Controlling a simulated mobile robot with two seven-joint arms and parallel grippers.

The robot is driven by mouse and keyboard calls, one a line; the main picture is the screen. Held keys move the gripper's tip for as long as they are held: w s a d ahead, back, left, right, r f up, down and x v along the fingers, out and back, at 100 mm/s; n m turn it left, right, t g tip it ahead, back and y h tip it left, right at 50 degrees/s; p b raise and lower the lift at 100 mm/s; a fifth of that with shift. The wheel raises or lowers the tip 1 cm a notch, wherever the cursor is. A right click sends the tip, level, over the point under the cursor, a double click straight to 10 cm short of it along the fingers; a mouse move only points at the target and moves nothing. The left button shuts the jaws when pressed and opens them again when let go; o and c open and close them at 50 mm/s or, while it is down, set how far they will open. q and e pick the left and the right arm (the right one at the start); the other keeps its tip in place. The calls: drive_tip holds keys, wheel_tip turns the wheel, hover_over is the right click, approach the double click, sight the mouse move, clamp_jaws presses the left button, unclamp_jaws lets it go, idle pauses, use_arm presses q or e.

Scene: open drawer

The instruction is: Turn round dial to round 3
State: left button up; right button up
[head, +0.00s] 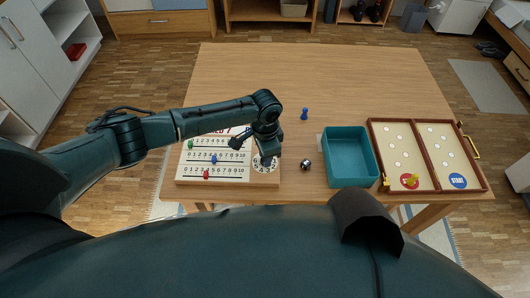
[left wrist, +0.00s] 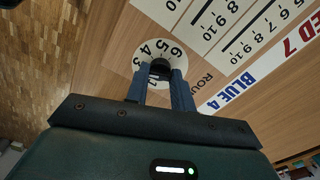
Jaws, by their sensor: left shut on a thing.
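The round dial (left wrist: 140,62) is a white disc with black numbers, set in the wooden scoreboard (head: 229,184). In the left wrist view 3, 4, 5 and 6 can be read on it. A dark knob (left wrist: 161,66) stands at its middle. My left gripper (left wrist: 161,76) is shut on this knob, its two fingers on either side. In the head view my left gripper (head: 267,158) is over the dial (head: 262,169) at the board's right end and hides part of it. Which number is set cannot be told. My right gripper is not in view.
The board has score rows with green (head: 190,144), blue (head: 214,158) and red (head: 206,175) markers. To its right are a die (head: 306,164), a blue pawn (head: 304,114), a teal tray (head: 326,158) and an open game case (head: 434,188). The table's back is clear.

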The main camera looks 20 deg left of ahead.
use_arm(q)
drive_tip(key=shift+r, duration=0.1)
idle(0.4)
drive_tip(key=o, duration=1)
wheel_tip(320, 180, up, 13)
idle(0.3)
